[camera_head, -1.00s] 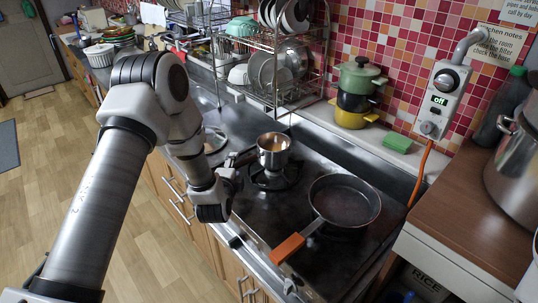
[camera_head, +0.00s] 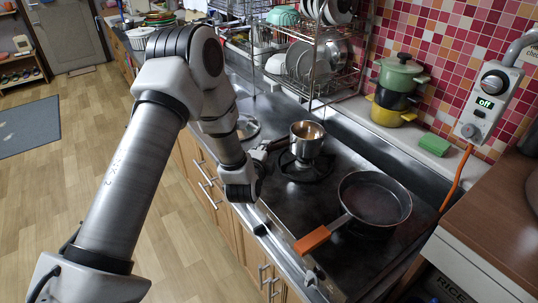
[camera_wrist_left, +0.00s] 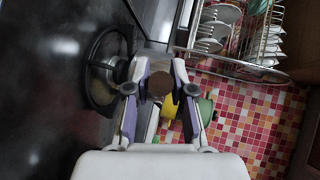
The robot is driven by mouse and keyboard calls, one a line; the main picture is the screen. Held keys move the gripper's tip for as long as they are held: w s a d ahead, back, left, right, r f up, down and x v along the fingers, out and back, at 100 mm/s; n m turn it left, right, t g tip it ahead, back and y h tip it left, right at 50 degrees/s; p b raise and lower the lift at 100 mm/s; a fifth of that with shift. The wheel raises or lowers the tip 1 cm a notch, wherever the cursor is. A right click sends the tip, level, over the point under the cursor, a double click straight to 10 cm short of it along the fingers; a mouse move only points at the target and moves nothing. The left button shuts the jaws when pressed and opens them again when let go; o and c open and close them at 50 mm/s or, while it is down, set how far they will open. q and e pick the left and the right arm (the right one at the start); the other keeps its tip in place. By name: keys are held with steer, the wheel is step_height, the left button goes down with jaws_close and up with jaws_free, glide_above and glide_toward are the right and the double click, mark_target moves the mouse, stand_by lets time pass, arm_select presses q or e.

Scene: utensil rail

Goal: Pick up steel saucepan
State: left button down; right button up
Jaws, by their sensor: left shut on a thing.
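The steel saucepan (camera_head: 307,141) is small and shiny, with a brownish inside, and appears upright at the rear burner (camera_head: 305,170) in the head view. I cannot tell whether its base touches the burner. My left gripper (camera_head: 266,150) reaches in from the left and is shut on the saucepan's handle. In the left wrist view the fingers (camera_wrist_left: 160,88) stand on both sides of the round handle end (camera_wrist_left: 160,82). The pan's body is mostly hidden there. My right gripper is not in view.
A frying pan (camera_head: 374,200) with an orange handle (camera_head: 313,240) sits on the front burner. A dish rack (camera_head: 318,72) stands behind the saucepan. Stacked pots (camera_head: 396,90) and a green sponge (camera_head: 434,145) lie on the back ledge. A wooden counter (camera_head: 490,215) is at right.

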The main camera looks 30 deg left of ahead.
arm_select(q)
steer(key=shift+s+d+r+b, duration=0.1)
steer(key=shift+s+r+b, duration=0.1)
steer(key=shift+r, duration=0.3)
steer(key=shift+s+d+r+b, duration=0.1)
steer(key=shift+r+b, duration=0.05)
steer(key=shift+r, duration=0.3)
steer(key=d+f+p+v, duration=0.1)
steer(key=p+v, duration=0.5)
steer(key=v, duration=0.9)
steer(key=shift+d+f, duration=0.25)
steer(key=shift+f, duration=0.25)
steer(key=shift+s, duration=0.1)
